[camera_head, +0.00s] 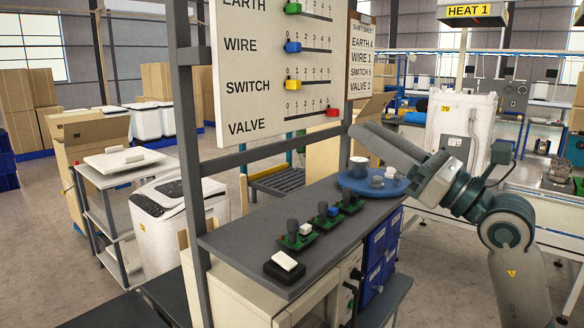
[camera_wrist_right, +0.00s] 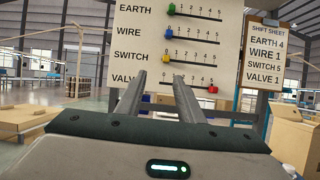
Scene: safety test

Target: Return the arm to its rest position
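My right arm (camera_head: 470,195) reaches in from the right in the head view, held raised over the bench's far right end. Its gripper (camera_head: 362,133) points up and left toward the board's lower right edge, above the blue round tray. In the right wrist view its two fingers (camera_wrist_right: 159,78) stand apart with nothing between them, below the board. My left arm and gripper are not in view. The white board (camera_head: 255,65) has a green slider (camera_head: 293,8), a blue slider (camera_head: 293,47) and a yellow slider (camera_head: 293,85) at the left ends; the red slider (camera_head: 333,112) is far right.
A shift sheet (camera_head: 362,60) hangs beside the board. The grey bench (camera_head: 245,240) carries small green switch units (camera_head: 328,213), a white-topped black block (camera_head: 285,265) and a blue round tray (camera_head: 392,190) with small items. Grey posts (camera_head: 188,150) frame the board.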

